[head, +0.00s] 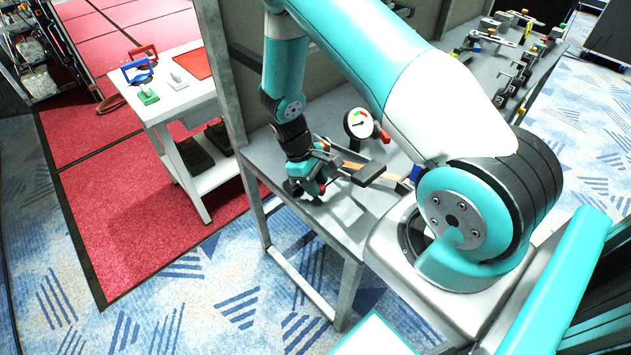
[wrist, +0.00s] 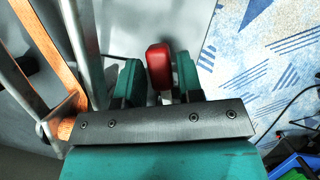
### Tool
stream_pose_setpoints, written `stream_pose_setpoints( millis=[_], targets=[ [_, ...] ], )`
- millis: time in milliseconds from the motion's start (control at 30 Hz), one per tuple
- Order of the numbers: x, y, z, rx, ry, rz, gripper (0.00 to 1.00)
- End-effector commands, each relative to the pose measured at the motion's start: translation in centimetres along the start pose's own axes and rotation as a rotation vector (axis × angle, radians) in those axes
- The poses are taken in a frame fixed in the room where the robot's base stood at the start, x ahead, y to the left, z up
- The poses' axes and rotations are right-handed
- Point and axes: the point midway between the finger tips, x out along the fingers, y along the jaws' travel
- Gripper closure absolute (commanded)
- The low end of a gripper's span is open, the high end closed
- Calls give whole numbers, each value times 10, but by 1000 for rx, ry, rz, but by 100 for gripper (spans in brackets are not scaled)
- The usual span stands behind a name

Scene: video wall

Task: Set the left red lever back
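A lever with a red handle (wrist: 160,66) stands between the two teal fingers of my gripper (wrist: 160,82) in the wrist view. A narrow gap shows on each side of the handle, so the fingers look open around it; contact is not clear. In the head view my gripper (head: 308,187) is low over the left end of the grey bench (head: 345,215), with a bit of the red handle (head: 322,188) showing beside it. Another red handle (head: 384,135) is farther right, by the round gauge (head: 359,123). The lever's base is hidden.
An orange-brown bar (wrist: 50,55) and grey metal rods lie left of the gripper in the wrist view. A tall panel (head: 325,60) rises behind the bench. A white side table (head: 185,100) with tools stands at left. Patterned carpet is beyond the bench edge.

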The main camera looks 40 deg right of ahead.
Motion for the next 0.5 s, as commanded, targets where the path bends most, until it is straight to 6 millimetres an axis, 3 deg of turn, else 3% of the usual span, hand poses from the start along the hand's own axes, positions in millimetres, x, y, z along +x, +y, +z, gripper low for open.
stream_pose_setpoints(
  millis=[300,467,500],
  targets=[
    [3,0,0,0,1,0,66],
    [3,0,0,0,0,0,100],
    [3,0,0,0,0,0,100]
  ],
)
